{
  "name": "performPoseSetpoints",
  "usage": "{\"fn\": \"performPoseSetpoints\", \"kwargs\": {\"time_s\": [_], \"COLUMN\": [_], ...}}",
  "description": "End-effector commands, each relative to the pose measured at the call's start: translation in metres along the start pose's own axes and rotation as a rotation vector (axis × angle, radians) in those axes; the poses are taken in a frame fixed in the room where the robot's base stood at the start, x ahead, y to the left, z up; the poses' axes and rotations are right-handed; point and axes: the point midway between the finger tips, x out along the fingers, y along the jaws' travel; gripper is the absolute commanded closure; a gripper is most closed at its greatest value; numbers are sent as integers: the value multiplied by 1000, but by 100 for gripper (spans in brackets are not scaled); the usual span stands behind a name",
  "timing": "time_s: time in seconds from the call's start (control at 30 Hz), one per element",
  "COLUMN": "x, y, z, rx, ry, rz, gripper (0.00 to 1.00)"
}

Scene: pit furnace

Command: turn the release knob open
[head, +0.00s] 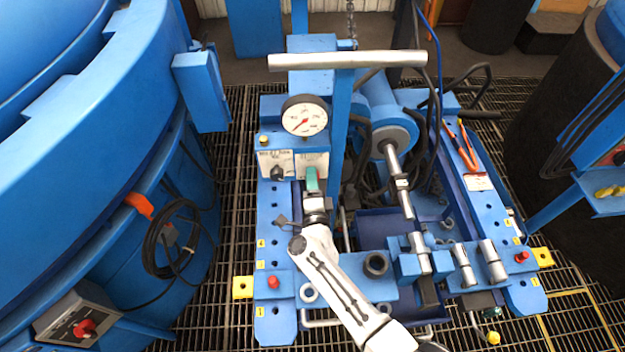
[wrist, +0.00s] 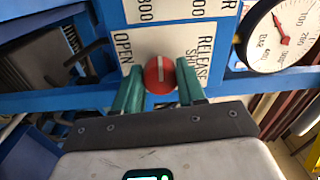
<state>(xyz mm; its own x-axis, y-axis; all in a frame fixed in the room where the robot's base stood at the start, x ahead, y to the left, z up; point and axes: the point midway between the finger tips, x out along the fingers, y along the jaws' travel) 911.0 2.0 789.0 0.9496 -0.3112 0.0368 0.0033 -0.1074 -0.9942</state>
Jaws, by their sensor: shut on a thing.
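The release knob (wrist: 160,74) is a round red knob with a white line across it, on a white label plate (wrist: 172,42). The plate reads RELEASE and SHUT on the right of the knob and OPEN on the left in the wrist view. The white line stands nearly upright in the picture, across the direction from SHUT to OPEN. My gripper (wrist: 158,88) has its green fingers on either side of the knob and is shut on it. In the head view my gripper (head: 312,181) is at the panel below the gauge, and it hides the knob.
A round pressure gauge (head: 304,117) sits just above the panel. A black knob (head: 277,173) is close on the left of my gripper. A blue upright post (head: 340,140) and a grey horizontal bar (head: 345,60) stand nearby. Dark hoses (head: 385,160) lie on the right.

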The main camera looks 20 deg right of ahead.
Motion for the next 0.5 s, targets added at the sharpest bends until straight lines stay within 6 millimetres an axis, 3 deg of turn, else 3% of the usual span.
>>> {"fn": "performPoseSetpoints", "kwargs": {"time_s": [0.37, 0.4, 0.5], "x": [0, 0, 0], "y": [0, 0, 0], "z": [1, 1, 1], "rx": [-3, -3, -3], "ry": [-2, -2, -2], "rz": [1, 1, 1], "gripper": [91, 57, 48]}}
